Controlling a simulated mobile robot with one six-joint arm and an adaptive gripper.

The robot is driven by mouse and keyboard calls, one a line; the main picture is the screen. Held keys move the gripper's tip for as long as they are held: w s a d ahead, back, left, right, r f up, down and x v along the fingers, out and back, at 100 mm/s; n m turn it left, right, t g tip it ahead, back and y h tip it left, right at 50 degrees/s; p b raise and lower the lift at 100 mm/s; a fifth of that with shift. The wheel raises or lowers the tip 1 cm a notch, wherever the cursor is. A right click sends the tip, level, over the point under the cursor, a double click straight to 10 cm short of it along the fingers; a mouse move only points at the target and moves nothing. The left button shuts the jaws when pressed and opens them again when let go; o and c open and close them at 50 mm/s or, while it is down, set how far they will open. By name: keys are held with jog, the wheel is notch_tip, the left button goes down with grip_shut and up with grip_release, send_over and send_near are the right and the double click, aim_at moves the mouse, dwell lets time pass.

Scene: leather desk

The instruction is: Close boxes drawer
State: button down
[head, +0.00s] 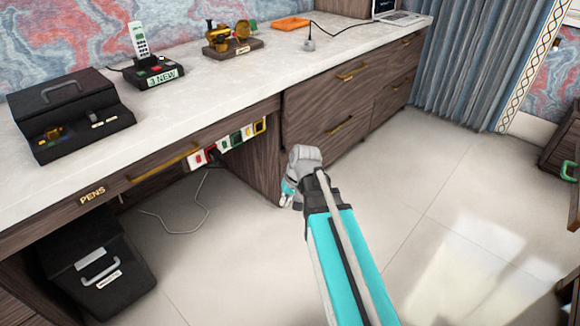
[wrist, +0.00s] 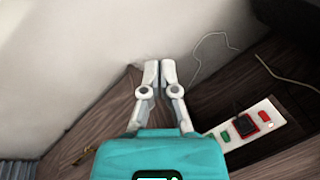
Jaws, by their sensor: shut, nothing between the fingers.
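No label reading "boxes" can be made out in either view. A wooden drawer unit (head: 310,108) with brass handles stands under the counter in the head view; its fronts look about flush. A drawer marked PENS (head: 140,177) is to its left. My gripper (head: 287,194) is in front of the unit's lower left corner, low over the floor and partly hidden by my wrist. In the wrist view my gripper (wrist: 160,68) is shut and empty, its fingertips together. Wood panels (wrist: 105,118) lie beyond it, with a brass handle at lower left. Contact cannot be told.
A black bin (head: 112,298) stands under the desk at left. A white socket strip (head: 221,145) with coloured sockets hangs under the desk, its cable on the floor. A cabinet with a green handle (head: 569,172) is at far right. The tiled floor (head: 440,190) between is clear.

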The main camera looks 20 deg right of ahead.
jog(key=s+n+g+h, duration=0.1)
jog(key=s+h, duration=0.2)
jog(key=s, duration=0.5)
jog(key=shift+s+f, duration=0.3)
jog(key=shift+s, duration=0.05)
jog(key=shift+a, duration=0.1)
